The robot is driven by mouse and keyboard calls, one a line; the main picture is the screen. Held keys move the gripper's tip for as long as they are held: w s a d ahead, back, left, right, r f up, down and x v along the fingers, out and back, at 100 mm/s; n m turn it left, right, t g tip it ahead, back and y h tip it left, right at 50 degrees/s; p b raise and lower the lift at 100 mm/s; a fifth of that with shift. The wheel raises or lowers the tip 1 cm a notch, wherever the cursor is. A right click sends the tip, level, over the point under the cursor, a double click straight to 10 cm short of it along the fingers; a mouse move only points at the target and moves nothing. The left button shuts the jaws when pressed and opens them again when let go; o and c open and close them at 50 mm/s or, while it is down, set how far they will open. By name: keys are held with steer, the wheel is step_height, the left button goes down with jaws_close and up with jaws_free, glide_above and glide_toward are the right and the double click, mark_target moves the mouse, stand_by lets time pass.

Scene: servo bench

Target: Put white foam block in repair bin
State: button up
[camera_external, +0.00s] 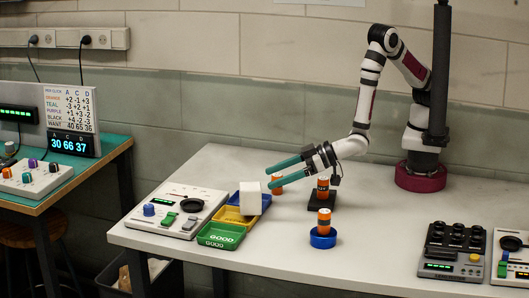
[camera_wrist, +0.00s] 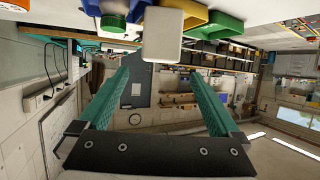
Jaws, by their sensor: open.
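The white foam block (camera_external: 250,198) stands upright at the blue bin (camera_external: 266,203) and the yellow bin (camera_external: 232,216); I cannot tell which of them it rests in. The green bin (camera_external: 222,235) in front is marked GOOD. I cannot read a repair label on any bin. My gripper (camera_external: 269,179) has teal fingers, open and empty, with their tips just right of the block's upper part. In the wrist view, the block (camera_wrist: 162,35) lies ahead of my fingertips (camera_wrist: 160,65), near the top centre, and does not appear to be between them.
Orange cylinders stand close by: one behind my fingers (camera_external: 277,185), one on a black stand (camera_external: 322,200), and one in a blue ring (camera_external: 323,239). A dial panel (camera_external: 177,211) sits left of the bins. Black devices (camera_external: 453,250) stand at the right. The front middle of the table is clear.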

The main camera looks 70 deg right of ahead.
steer(key=d+r+m+g+h, duration=0.1)
steer(key=d+r+m+g, duration=0.5)
steer(key=d, duration=0.8)
steer(key=s+d+r+m+g+h, duration=0.1)
steer(key=s+d+r+m+g, duration=0.1)
steer(key=s+d, duration=0.7)
steer(key=s+d+r+m+g+h, duration=0.1)
steer(key=s+d+r+g, duration=0.3)
steer(key=s+d, duration=0.5)
steer(key=s+m, duration=0.1)
steer(key=s, duration=0.3)
steer(key=shift+d+g+h, duration=0.3)
steer(key=shift+d+g, duration=0.05)
steer(key=shift+g, duration=0.05)
steer(key=shift+s, duration=0.1)
